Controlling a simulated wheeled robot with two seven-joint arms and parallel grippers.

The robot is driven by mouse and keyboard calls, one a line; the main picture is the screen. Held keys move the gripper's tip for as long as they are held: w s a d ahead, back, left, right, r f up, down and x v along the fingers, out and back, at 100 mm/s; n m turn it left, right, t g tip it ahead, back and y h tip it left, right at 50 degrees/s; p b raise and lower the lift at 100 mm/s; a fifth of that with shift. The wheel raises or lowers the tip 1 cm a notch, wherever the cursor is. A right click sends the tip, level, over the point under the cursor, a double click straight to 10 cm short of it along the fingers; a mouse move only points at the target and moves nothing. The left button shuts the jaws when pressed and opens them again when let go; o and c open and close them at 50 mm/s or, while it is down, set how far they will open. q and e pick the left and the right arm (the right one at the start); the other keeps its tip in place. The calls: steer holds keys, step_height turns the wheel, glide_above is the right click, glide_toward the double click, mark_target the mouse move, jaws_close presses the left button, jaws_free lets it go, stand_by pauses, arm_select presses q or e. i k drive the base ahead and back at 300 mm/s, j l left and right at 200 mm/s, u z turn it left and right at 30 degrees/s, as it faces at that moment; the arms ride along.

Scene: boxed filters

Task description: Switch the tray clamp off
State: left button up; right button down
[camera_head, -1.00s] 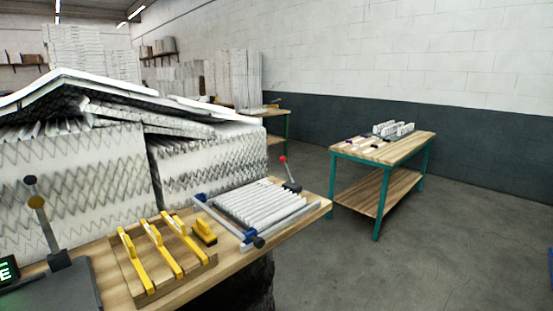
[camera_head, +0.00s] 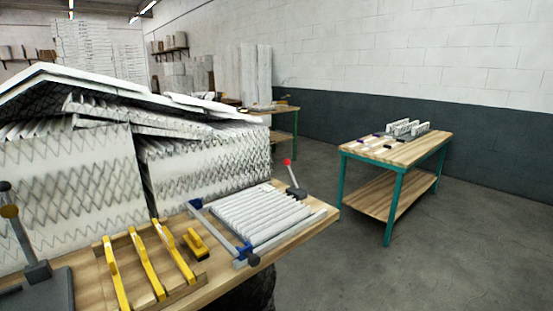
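The tray (camera_head: 308,228) lies on the near wooden bench, with a white pleated filter (camera_head: 258,214) in it. I cannot tell from this view whether the clamp is on or off. Neither of my grippers is in view.
Yellow-handled tools (camera_head: 148,262) sit in a wooden holder left of the tray, with a smaller yellow tool (camera_head: 196,244) beside it. Large pleated filters (camera_head: 75,180) are stacked behind. A green-legged table (camera_head: 410,152) stands at the right, with open floor (camera_head: 340,270) in front.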

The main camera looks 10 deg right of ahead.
mark_target(287, 161)
steer(key=i+l+u, duration=0.25)
steer(key=i+l, duration=0.15)
steer(key=l, duration=0.2)
steer(key=i+l+u, duration=0.3)
steer(key=l, duration=0.35)
steer(key=i+l+u, duration=0.25)
steer(key=i+l, duration=0.15)
steer(key=l, duration=0.35)
steer(key=i+l+u, duration=0.15)
steer(key=l, duration=0.25)
steer(key=l+u, duration=0.15)
steer(key=l, duration=0.2)
steer(key=i, duration=0.05)
